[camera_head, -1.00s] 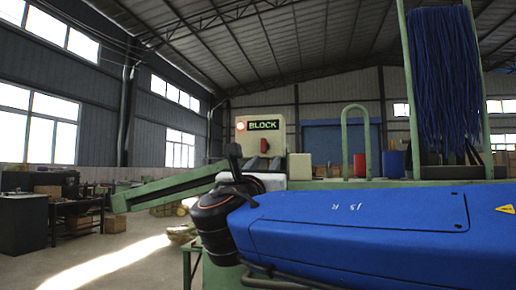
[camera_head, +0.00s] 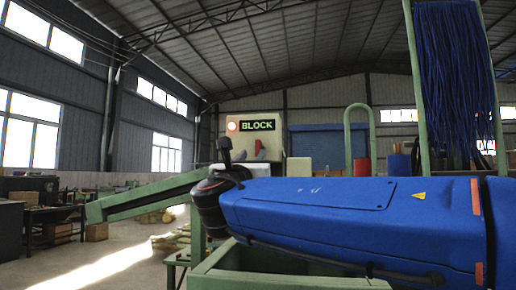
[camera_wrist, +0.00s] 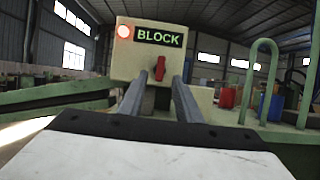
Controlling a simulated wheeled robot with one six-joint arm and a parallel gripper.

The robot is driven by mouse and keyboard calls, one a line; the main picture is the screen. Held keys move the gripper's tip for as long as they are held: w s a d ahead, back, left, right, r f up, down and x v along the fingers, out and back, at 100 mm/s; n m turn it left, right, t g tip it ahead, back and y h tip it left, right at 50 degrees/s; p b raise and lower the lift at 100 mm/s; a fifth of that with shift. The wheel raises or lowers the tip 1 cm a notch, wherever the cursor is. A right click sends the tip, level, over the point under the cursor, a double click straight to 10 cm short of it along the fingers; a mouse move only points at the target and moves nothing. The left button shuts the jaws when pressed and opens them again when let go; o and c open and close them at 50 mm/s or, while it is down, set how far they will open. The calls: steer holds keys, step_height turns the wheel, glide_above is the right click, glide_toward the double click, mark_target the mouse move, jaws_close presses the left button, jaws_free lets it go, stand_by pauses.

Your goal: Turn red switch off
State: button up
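The red switch (camera_wrist: 160,68) is a small upright handle on the front of a cream control box (camera_wrist: 122,67). Above it are a lit red lamp (camera_wrist: 124,31) and a dark panel with green "BLOCK" lettering (camera_wrist: 158,37). My gripper (camera_wrist: 159,77) is open and empty in the wrist view. Its two grey fingers point at the box, and the switch shows between their tips with a gap on each side. I cannot tell how far the tips are from it. In the head view the switch (camera_head: 259,147) shows beyond my wrist.
A green beam (camera_head: 145,198) slopes down to the left of the box. A green hoop rail (camera_wrist: 262,75) stands to the right. Blue bristles (camera_head: 452,70) hang at the far right of the head view. A green frame edge (camera_head: 290,283) lies below my arm.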

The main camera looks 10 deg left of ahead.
mark_target(257, 148)
steer(key=x, duration=1)
steer(key=c, duration=0.8)
